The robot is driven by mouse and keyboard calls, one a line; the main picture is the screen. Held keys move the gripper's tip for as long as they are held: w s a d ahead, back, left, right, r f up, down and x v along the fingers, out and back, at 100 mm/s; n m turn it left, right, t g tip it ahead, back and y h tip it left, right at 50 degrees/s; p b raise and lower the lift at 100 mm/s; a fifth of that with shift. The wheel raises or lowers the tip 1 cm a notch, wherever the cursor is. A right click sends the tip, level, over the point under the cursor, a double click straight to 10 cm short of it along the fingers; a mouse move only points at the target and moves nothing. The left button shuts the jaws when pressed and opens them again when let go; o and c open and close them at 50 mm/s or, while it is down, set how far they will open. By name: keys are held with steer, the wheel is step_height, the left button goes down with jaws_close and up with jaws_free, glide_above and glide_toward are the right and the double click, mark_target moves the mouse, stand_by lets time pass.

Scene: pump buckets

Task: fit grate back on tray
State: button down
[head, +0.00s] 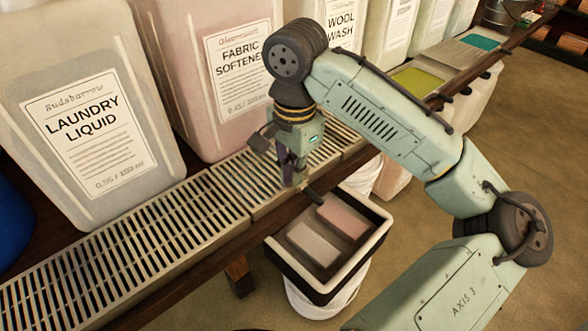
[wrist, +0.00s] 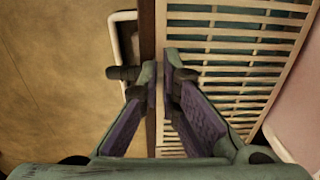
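Slatted pale grates lie along the shelf: one (head: 125,262) below the laundry liquid jug and one (head: 236,182) below the fabric softener jug. In the wrist view a grate (wrist: 232,78) fills the right side, with teal showing between its slats. My gripper (head: 294,182) points down at the front edge of the grate by the softener. In the wrist view my gripper (wrist: 160,75) has a narrow gap between its fingers, over the wooden edge and the grate's side, with nothing clearly held. Whether the fingers touch the grate is unclear.
A dark knob (head: 313,196) sticks out near my fingertips. Farther right are an olive-yellow tray (head: 418,80) and a teal patch (head: 480,42) beside a grey panel. Jugs line the back.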

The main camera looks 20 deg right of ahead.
steer(key=c, duration=1.7)
jaws_free()
